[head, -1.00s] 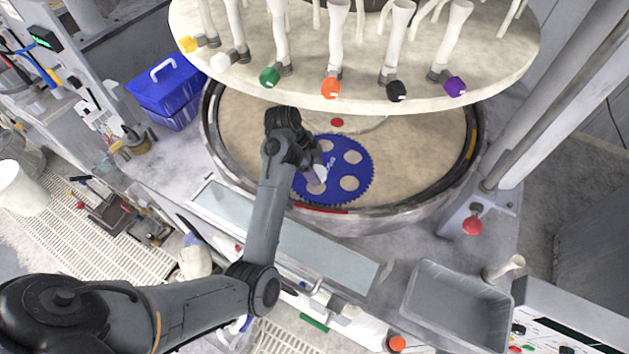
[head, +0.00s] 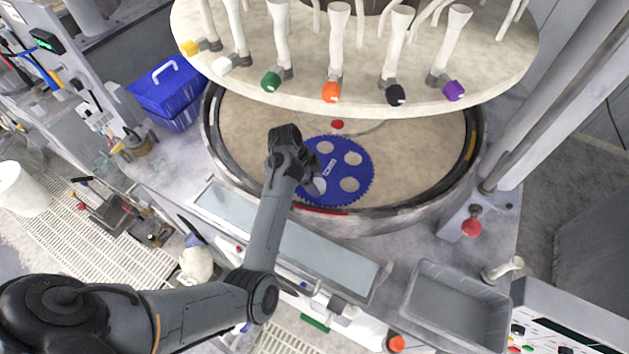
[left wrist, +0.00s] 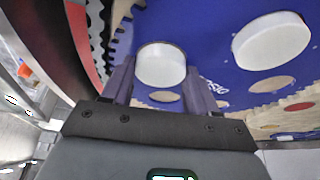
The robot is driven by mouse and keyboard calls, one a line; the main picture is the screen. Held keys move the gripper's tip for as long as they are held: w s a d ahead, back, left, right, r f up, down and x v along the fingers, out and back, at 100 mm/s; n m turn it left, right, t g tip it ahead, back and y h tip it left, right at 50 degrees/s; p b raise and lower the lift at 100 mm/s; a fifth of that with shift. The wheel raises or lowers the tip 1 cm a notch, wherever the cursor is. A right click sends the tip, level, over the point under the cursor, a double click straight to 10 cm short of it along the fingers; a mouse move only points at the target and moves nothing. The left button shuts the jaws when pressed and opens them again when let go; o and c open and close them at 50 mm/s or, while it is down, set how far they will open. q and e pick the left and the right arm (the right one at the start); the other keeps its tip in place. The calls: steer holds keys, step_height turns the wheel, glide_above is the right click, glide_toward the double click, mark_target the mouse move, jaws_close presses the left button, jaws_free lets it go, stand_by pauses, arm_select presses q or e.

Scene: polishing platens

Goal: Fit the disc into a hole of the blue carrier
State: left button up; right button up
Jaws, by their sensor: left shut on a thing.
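The blue toothed carrier (head: 335,166) lies on the tan platen, with several round holes. My left gripper (head: 313,181) is at its front left part. In the left wrist view, the left gripper (left wrist: 158,82) is shut on a white disc (left wrist: 160,64), one finger on each side. The disc also shows in the head view (head: 319,186), at the front left hole. I cannot tell whether it is in the hole or just above it. Another white round piece (left wrist: 271,41) shows at a neighbouring hole of the carrier. My right gripper is out of view.
The platen's rim (head: 405,219) runs around the carrier. A large round upper plate (head: 360,100) with coloured knobs overhangs the back. A grey tray (head: 455,345) stands front right and a blue box (head: 165,92) back left. The platen right of the carrier is bare.

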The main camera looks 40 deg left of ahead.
arm_select(q)
steer(key=shift+s+f, duration=0.1)
steer(key=shift+f, duration=0.35)
steer(key=o, duration=1.1)
steer(key=shift+a+f, duration=0.1)
steer(key=shift+f, duration=0.1)
steer(key=shift+r, duration=0.5)
steer(key=b+v, duration=0.1)
steer(key=v, duration=0.5)
steer(key=shift+r, duration=0.2)
steer(key=shift+p+v, duration=2.55)
steer(key=shift+v, duration=0.3)
